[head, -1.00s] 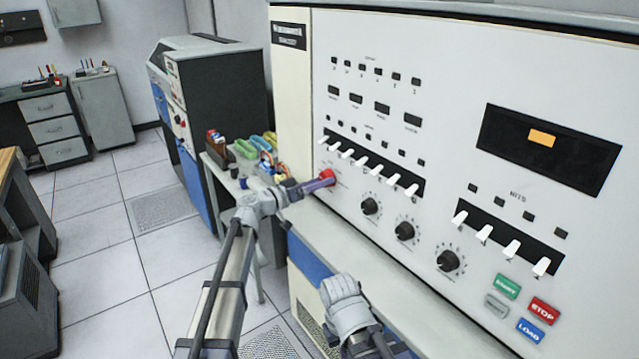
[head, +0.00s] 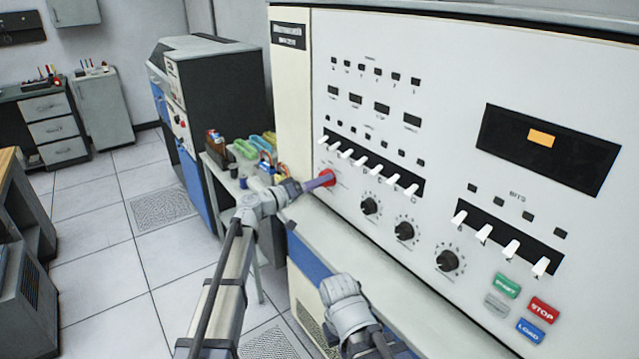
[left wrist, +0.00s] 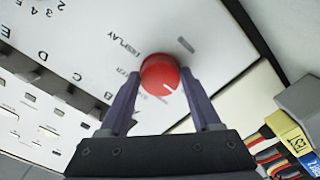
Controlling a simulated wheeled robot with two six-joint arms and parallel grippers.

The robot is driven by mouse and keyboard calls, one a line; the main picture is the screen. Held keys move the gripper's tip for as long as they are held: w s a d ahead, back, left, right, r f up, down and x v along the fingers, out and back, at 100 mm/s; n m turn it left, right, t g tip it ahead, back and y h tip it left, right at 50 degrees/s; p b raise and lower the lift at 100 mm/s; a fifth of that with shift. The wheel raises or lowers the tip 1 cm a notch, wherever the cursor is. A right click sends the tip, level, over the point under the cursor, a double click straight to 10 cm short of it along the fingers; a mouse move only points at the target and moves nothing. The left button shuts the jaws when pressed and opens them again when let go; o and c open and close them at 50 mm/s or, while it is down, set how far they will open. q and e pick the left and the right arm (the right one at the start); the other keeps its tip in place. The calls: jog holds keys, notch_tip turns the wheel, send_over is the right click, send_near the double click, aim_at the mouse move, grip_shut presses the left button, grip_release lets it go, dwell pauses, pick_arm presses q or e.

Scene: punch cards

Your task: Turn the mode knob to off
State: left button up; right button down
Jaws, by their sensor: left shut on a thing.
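The red mode knob (head: 328,178) sits on the white front panel, below the left end of the upper row of white switches. My left gripper (head: 322,181) is at it, with its purple fingers on the knob. In the left wrist view the round red knob (left wrist: 160,75) lies between the two finger tips (left wrist: 163,82), one on each side. A white pointer line on it points to the lower right of that picture. The word DISPLAY is legible beside it; the other position labels are too blurred to read. My right gripper's fingers do not show.
Three black knobs (head: 404,231) run down to the right on the panel. White switches (head: 372,165) stick out just above the red knob. A pale ledge (head: 370,270) juts out below. A small table with colourful items (head: 245,148) stands left of my left gripper.

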pick_arm(q)
jog(key=o, duration=1.3)
jog(key=shift+o, duration=0.2)
jog(key=v, duration=0.8)
